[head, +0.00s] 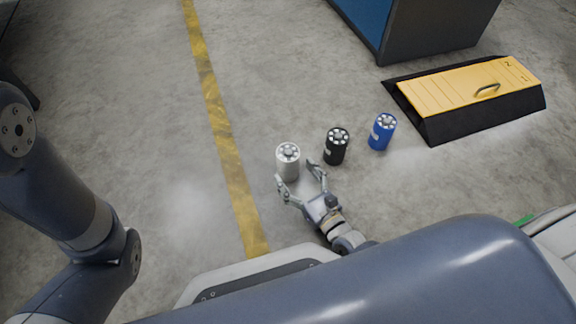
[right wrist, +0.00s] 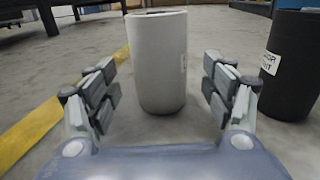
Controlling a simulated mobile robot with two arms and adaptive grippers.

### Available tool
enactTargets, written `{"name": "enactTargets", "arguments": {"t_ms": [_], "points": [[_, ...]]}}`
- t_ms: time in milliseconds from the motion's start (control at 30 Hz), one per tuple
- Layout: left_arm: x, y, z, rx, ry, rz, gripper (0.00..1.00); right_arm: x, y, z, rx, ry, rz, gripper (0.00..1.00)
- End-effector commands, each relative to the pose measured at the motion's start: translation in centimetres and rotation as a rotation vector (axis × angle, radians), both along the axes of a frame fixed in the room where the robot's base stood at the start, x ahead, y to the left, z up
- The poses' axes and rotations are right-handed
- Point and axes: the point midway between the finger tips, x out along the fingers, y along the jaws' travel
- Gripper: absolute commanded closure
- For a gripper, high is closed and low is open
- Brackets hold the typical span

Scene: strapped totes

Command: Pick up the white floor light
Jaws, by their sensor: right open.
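The white floor light (head: 288,163) is a short upright cylinder on the concrete floor, the leftmost of three lights in the head view. My right gripper (head: 298,178) is open just in front of it, fingers pointing at it. In the right wrist view the white floor light (right wrist: 158,62) stands upright, centred beyond and between the open fingers of my right gripper (right wrist: 158,95), with a gap on each side. I cannot tell how far the fingertips reach along its sides. My left arm shows at the left of the head view, but its gripper is out of view.
A black floor light (head: 335,150) stands close right of the white one; it also shows in the right wrist view (right wrist: 287,75). A blue light (head: 382,132) stands farther right. A yellow-topped black platform (head: 450,92) and a dark cabinet (head: 425,30) lie beyond. Floor left is clear.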

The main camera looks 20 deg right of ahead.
Motion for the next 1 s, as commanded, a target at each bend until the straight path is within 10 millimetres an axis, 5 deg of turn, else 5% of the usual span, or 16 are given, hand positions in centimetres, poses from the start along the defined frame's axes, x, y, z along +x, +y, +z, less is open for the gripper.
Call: {"name": "enactTargets", "arguments": {"t_ms": [233, 533, 833, 1000], "points": [[0.0, 0.0, -2.1, 0.000, 0.000, 0.000, 0.60, 3.8, 0.9, -0.2, 0.002, -0.003, -0.001, 0.25], [0.0, 0.0, -2.0, 0.000, 0.000, 0.000, 0.60, 4.3, 1.1, 0.0, 0.001, 0.000, -0.001, 0.25], [0.0, 0.0, -2.0, 0.000, 0.001, 0.000, 0.60, 4.2, 1.1, 0.0, 0.001, 0.000, -0.001, 0.88], [0.1, 0.0, -2.0, 0.000, 0.002, 0.000, 0.60, 4.3, 1.1, 0.2, 0.002, -0.005, -0.002, 0.93]]}}
